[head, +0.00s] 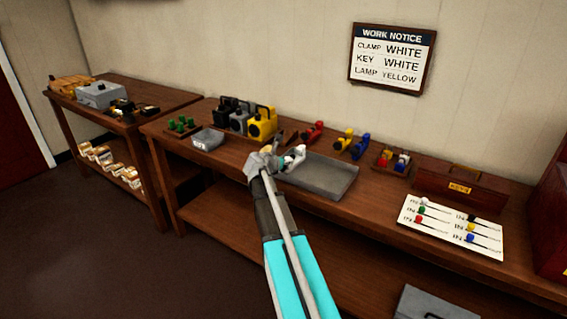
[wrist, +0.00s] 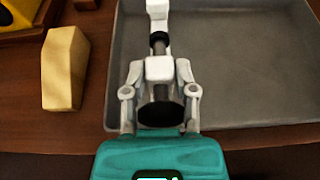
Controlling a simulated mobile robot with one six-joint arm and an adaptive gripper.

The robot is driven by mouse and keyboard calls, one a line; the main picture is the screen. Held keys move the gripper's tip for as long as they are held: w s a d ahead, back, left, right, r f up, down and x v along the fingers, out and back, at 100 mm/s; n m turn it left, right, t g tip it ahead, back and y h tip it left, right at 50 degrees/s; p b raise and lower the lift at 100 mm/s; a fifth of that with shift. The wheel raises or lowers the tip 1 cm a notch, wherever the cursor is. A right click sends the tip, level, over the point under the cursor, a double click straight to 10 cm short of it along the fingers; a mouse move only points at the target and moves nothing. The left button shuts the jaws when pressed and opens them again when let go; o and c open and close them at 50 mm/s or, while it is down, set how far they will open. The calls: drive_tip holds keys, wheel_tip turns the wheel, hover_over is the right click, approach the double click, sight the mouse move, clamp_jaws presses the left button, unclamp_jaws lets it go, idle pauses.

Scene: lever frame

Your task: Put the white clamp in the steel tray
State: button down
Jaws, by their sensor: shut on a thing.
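My gripper (head: 266,162) is shut on the white clamp (head: 295,157) at the left end of the steel tray (head: 325,178). In the wrist view, the white clamp (wrist: 158,10) points away from my gripper (wrist: 160,90), with its dark shaft showing. The clamp overlaps the left part of the grey steel tray (wrist: 245,70). I cannot tell whether it touches the tray floor. The rest of the tray that shows is empty.
A pale block (wrist: 65,68) lies left of the tray. Red (head: 313,132), yellow (head: 345,139) and blue (head: 361,146) clamps stand behind the tray. A small grey bin (head: 208,139) is to the left. A switch board (head: 452,228) and a key box (head: 462,190) are to the right.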

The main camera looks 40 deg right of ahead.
drive_tip(key=shift+c, duration=2)
unclamp_jaws()
drive_tip(key=shift+r, duration=0.1)
drive_tip(key=shift+s+a+r, duration=0.1)
drive_tip(key=shift+s+a, duration=0.05)
drive_tip(key=shift+a, duration=0.05)
drive_tip(key=p+v, duration=0.4)
drive_tip(key=v, duration=0.7)
drive_tip(key=shift+a+p, duration=0.25)
drive_tip(key=shift+p, duration=0.05)
